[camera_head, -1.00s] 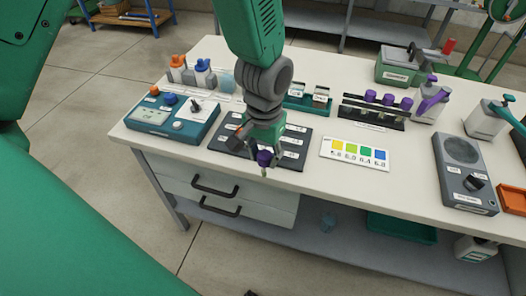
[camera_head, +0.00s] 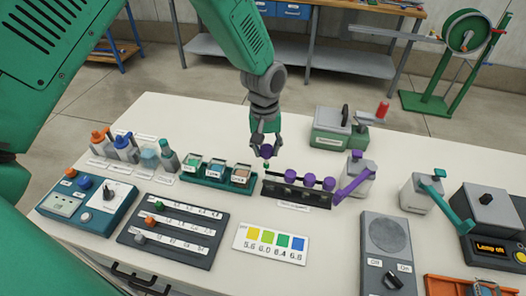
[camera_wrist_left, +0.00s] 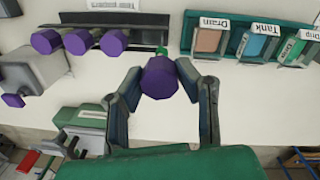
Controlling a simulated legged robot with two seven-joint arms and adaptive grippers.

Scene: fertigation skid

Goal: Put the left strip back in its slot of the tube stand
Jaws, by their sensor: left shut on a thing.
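My left gripper (camera_head: 265,148) is shut on a purple-headed piece (camera_head: 266,151), likely the strip. It is over the left end of a black rack (camera_head: 270,189), where no other purple head stands. Several purple heads (camera_head: 309,180) stand further right along the rack. In the left wrist view, the held purple head (camera_wrist_left: 160,78) is between the fingertips, with a small green part beyond it at the rack's end. Whether its lower end is inside a slot is hidden. My right gripper is not in view.
A green stand (camera_head: 217,181) with labelled samples is just left of the rack. A grey bottle with a purple lever (camera_head: 354,181) is close on the right. A colour chart (camera_head: 270,243) and a dark tray (camera_head: 172,236) lie in front. Bare tabletop lies behind the rack.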

